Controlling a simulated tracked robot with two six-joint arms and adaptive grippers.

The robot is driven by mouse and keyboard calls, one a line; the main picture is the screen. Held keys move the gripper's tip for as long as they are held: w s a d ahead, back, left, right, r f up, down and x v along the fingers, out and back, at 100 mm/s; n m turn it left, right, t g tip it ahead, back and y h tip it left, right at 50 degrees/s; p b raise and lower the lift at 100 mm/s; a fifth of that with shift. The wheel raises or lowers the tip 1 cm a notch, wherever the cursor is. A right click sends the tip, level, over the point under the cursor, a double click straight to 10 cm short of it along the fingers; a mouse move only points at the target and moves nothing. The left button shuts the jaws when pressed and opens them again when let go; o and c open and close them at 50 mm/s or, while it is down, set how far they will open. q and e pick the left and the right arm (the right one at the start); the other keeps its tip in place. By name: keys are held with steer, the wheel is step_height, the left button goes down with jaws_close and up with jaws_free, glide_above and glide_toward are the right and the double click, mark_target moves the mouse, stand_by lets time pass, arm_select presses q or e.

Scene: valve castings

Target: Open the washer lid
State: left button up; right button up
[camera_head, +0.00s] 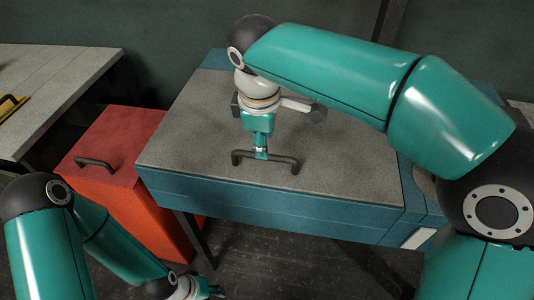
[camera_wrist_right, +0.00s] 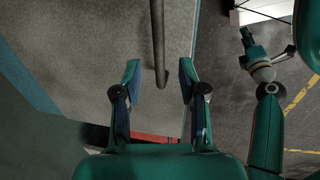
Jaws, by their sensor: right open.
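The washer is a blue box (camera_head: 270,203) with a speckled grey lid (camera_head: 345,165), which lies flat and looks closed. A dark bar handle (camera_head: 285,164) stands near the lid's front edge. It also shows in the right wrist view (camera_wrist_right: 158,40). My right gripper (camera_head: 261,153) points down at the left part of the handle. In the wrist view its fingers (camera_wrist_right: 160,75) are open, and the bar lines up with the gap between them. I cannot tell if they touch it. My left gripper (camera_head: 210,290) is low at the bottom edge, partly cut off, away from the washer.
A red cabinet (camera_head: 120,150) with a dark handle (camera_head: 95,163) stands left of the washer. A grey table (camera_head: 50,75) with a yellow object (camera_head: 10,106) is at the far left. My right arm covers the washer's back right. The dark floor in front is partly free.

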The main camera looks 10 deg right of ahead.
steer(key=f, duration=0.2)
steer(key=w+f, duration=0.1)
steer(key=f, duration=0.2)
steer(key=shift+d+f, duration=0.15)
jaws_close()
